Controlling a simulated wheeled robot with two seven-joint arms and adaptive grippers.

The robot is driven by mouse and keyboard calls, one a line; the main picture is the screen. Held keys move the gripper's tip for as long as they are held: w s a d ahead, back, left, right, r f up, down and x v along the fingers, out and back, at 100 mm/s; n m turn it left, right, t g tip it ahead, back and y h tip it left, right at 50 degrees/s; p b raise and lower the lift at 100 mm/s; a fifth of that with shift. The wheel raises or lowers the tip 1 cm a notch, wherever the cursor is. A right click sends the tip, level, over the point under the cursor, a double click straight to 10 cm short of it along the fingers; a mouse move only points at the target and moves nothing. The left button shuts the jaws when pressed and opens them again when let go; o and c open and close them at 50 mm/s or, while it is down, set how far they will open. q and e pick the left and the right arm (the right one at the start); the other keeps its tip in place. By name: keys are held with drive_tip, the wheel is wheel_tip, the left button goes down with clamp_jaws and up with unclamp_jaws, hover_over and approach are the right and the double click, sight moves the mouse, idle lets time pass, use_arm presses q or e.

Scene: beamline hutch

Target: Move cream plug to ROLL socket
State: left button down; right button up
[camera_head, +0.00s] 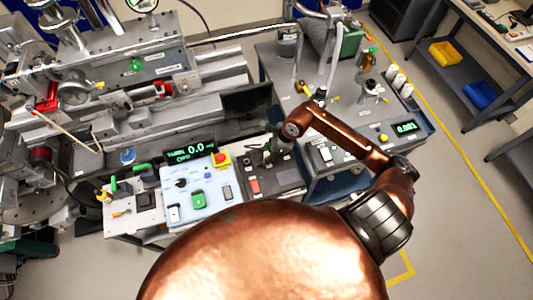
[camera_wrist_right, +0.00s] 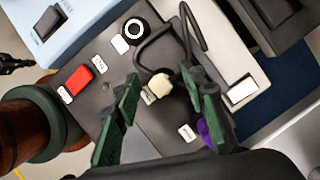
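The cream plug (camera_wrist_right: 162,84) is on a dark cable that loops above the dark grey panel (camera_wrist_right: 165,125) in the right wrist view. My right gripper (camera_wrist_right: 162,80) has its green fingers spread, one on each side of the plug, with visible gaps. I cannot tell whether the plug is seated in a socket. A round black port with a white ring (camera_wrist_right: 133,28) is at the panel's upper part. Small white labels are too blurred to read, so I cannot identify the ROLL socket. In the head view my right gripper (camera_head: 268,150) is over the panel. My left gripper is out of view.
A red switch (camera_wrist_right: 78,83) and a white switch (camera_wrist_right: 242,90) flank the plug area. A purple object (camera_wrist_right: 204,132) is partly hidden behind the right-hand finger. A light blue control box (camera_head: 196,190) with a display stands left of the panel.

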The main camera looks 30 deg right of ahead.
drive_tip(key=v, duration=1.2)
